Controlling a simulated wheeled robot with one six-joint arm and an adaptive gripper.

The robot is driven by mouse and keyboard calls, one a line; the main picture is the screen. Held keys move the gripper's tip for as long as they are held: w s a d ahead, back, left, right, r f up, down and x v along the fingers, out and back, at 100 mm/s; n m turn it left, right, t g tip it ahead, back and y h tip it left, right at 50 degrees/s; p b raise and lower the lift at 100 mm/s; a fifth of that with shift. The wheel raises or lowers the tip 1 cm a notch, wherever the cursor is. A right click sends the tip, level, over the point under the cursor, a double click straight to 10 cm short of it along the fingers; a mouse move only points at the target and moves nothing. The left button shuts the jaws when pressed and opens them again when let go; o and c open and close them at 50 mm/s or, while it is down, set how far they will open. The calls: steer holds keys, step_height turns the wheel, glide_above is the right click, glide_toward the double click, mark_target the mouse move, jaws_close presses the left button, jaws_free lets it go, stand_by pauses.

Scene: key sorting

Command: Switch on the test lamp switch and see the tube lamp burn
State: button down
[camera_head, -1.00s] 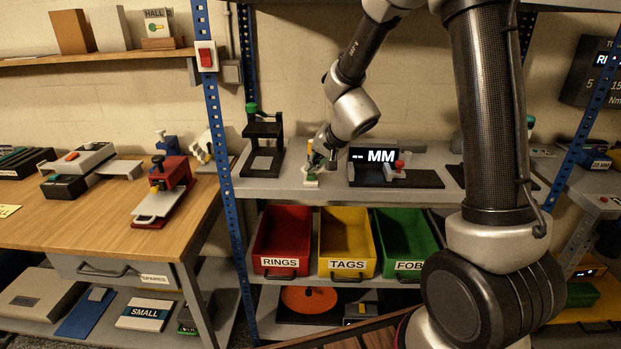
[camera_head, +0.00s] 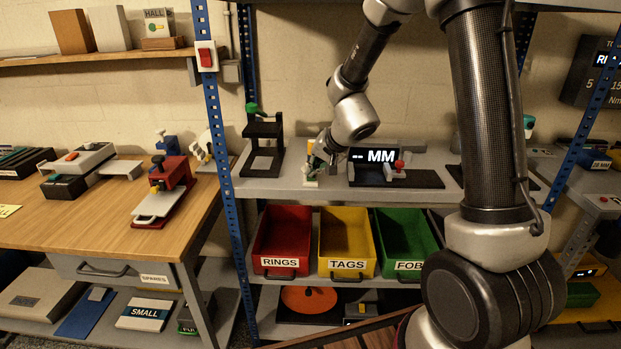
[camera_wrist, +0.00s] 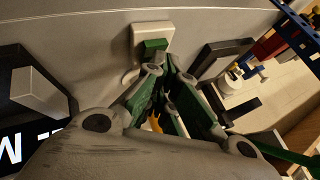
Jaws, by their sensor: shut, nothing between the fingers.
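A red rocker switch (camera_head: 206,57) in a white plate is fixed to the blue post at the upper left. I see no label on it, so I cannot tell if it is the test lamp switch. My gripper (camera_head: 315,166) is shut and empty, far to its right and lower, above the grey bench. Its green fingers (camera_wrist: 163,75) point at a small white block (camera_wrist: 150,32) with a green piece (camera_wrist: 152,46) on its near side. The block also shows below the gripper in the head view. I cannot tell whether they touch. No tube lamp is identifiable.
A black device with an MM display (camera_head: 380,157) stands right of my gripper, and a black stand with a green knob (camera_head: 262,135) stands left. Red (camera_head: 281,262), yellow (camera_head: 347,267) and green bins sit below. A wooden bench (camera_head: 90,215) is at left.

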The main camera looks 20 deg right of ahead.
stand_by(0.3)
steer(key=shift+w+r, duration=0.1)
steer(key=shift+r, duration=0.6)
steer(key=shift+w+d+r, duration=0.1)
steer(key=shift+w+r, duration=0.05)
steer(key=shift+r, duration=1.1)
steer(key=shift+w+d+r, duration=0.1)
steer(key=shift+w+r, duration=0.05)
steer(key=shift+r, duration=1.1)
